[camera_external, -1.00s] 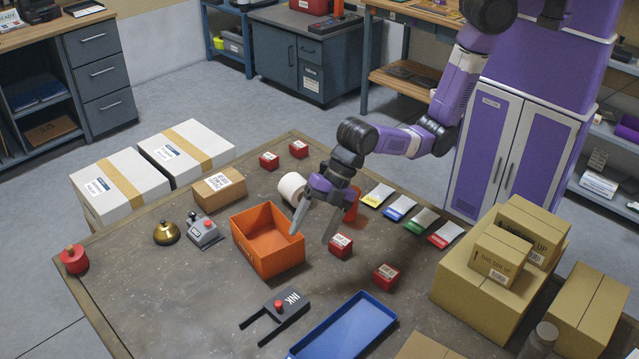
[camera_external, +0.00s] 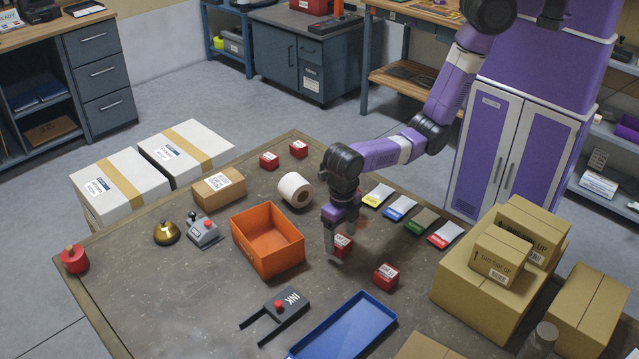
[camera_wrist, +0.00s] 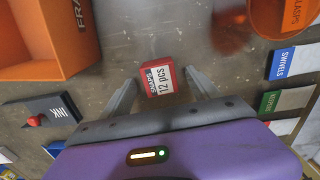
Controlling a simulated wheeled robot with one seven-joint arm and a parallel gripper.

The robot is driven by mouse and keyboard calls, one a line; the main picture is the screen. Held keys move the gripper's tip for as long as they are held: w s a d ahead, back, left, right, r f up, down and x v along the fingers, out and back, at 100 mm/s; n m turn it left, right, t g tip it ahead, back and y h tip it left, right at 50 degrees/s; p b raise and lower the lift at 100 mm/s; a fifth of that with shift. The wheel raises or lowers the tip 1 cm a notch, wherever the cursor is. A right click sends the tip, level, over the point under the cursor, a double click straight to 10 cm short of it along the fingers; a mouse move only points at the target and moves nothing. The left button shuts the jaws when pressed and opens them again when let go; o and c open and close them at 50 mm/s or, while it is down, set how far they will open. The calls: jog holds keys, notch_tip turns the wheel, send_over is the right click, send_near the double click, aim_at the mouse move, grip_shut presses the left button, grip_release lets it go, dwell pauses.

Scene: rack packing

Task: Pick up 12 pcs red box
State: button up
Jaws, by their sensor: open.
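A small red box (camera_external: 344,243) with a white label stands on the table between the orange bin and the other front red box (camera_external: 386,277). In the wrist view the same red box (camera_wrist: 156,80) shows a label reading "12 pcs". My gripper (camera_external: 339,250) points down over it. In the wrist view my gripper (camera_wrist: 160,80) is open, with one finger on each side of the box and a gap visible to each. Two more red boxes, a left one (camera_external: 269,161) and a right one (camera_external: 298,149), stand at the back of the table; their labels are too small to read.
The orange bin (camera_external: 268,271) is left of my gripper, empty. A white roll (camera_external: 295,189) is behind it. Colour-labelled packets (camera_external: 397,209) lie to the right. A blue tray (camera_external: 345,326) and an ink holder (camera_external: 287,300) are in front. Cartons (camera_external: 487,293) stand at right.

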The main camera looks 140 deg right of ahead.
jog(key=shift+f, duration=1)
jog(key=c, duration=1.5)
jog(key=shift+r, duration=0.1)
jog(key=shift+c, duration=0.2)
